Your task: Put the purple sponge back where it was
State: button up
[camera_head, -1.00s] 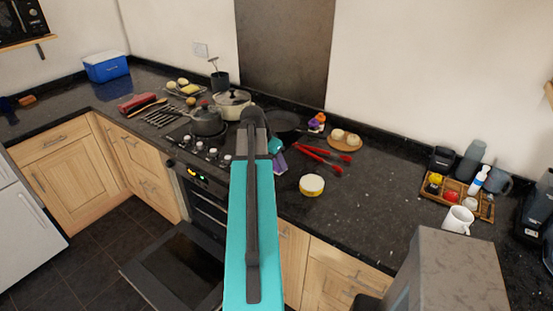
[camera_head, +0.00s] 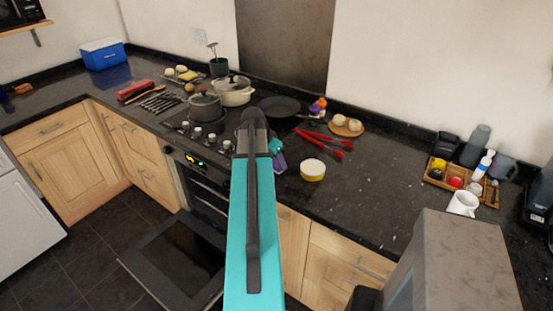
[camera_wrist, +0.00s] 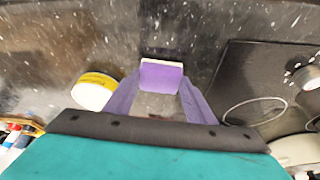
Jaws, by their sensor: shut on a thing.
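The purple sponge (camera_wrist: 162,77), with a pale edge on top, sits between the tips of my gripper's purple fingers (camera_wrist: 161,83) in the wrist view. My gripper is shut on it, over the dark granite counter. I cannot tell whether the sponge touches the counter. In the head view my gripper (camera_head: 279,163) shows as a small purple patch beside my arm, near the hob's right side. My arm hides much of it there, and I cannot tell finger from sponge.
A yellow-and-white tub (camera_head: 312,170) stands close to the right of my gripper, with red tongs (camera_head: 325,140) behind. A black pan (camera_head: 279,106) and pots (camera_head: 234,91) occupy the hob. The oven door (camera_head: 175,265) hangs open. Bare counter (camera_head: 385,170) lies to the right.

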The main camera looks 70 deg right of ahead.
jog(key=o, duration=1.1)
jog(key=o, duration=0.7)
jog(key=shift+w, duration=0.1)
jog(key=shift+r, duration=0.15)
jog(key=shift+r+p, duration=2.4)
jog(key=shift+r, duration=2)
